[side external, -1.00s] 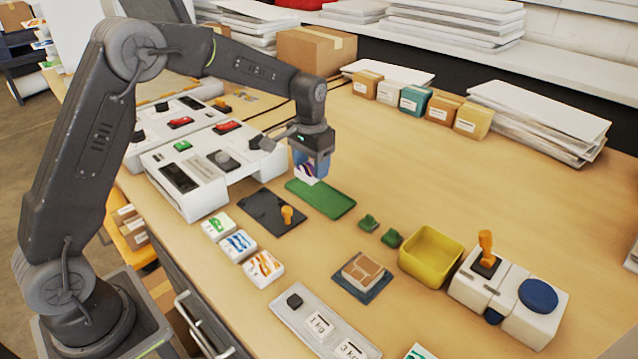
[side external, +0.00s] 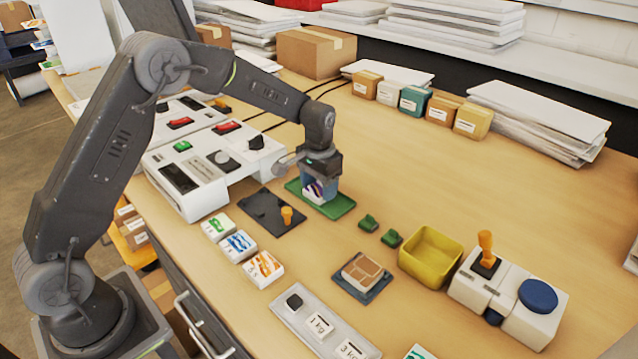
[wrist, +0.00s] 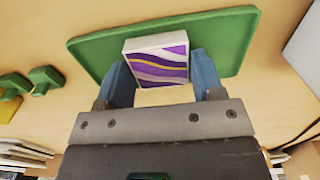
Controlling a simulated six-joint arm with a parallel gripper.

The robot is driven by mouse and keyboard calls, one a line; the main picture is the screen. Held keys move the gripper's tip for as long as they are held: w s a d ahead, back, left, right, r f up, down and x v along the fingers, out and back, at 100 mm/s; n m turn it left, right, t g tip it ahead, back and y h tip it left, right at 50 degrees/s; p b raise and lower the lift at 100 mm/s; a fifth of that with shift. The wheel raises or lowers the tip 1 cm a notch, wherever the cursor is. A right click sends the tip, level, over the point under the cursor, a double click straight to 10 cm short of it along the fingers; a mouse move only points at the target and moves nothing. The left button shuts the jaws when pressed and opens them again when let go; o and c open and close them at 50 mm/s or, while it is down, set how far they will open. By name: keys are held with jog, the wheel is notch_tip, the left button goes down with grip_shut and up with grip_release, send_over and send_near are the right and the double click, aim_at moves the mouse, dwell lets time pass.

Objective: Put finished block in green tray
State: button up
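The finished block (side external: 312,193), white-edged with purple and yellow wavy stripes, is between the blue fingers of my gripper (side external: 319,190). The wrist view shows its striped face (wrist: 158,62) with a finger against each side, so my gripper (wrist: 163,82) looks shut on it. The green tray (side external: 341,209) is a flat, low-rimmed rectangle on the table directly under the block. It also shows behind the block in the wrist view (wrist: 230,36). The block is at or just above the tray's surface; I cannot tell whether it touches. The fingers hide part of it.
The white laminator (side external: 205,150) stands left of the tray. A dark pad (side external: 265,212) with an orange knob lies in front. Two small green pieces (side external: 379,229) and a yellow bin (side external: 431,258) are to the right. The table behind the tray is clear.

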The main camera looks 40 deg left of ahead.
aim_at(319, 189)
jog(key=o, duration=0.4)
jog(key=shift+c, duration=0.2)
notch_tip(319, 189, up, 12)
jog(key=s+d+r+t, duration=0.2)
jog(key=s+r+t, duration=0.1)
jog(key=s+r, duration=0.8)
jog(key=s+f+t, duration=0.1)
jog(key=s+f, duration=0.1)
jog(key=s, duration=0.7)
jog(key=s+f+t, duration=0.1)
jog(key=s+f, duration=0.1)
jog(key=s, duration=0.8)
jog(key=shift+d+f+t, duration=0.25)
jog(key=shift+d+t, duration=0.05)
jog(key=shift+d, duration=0.15)
jog(key=shift+s, duration=0.1)
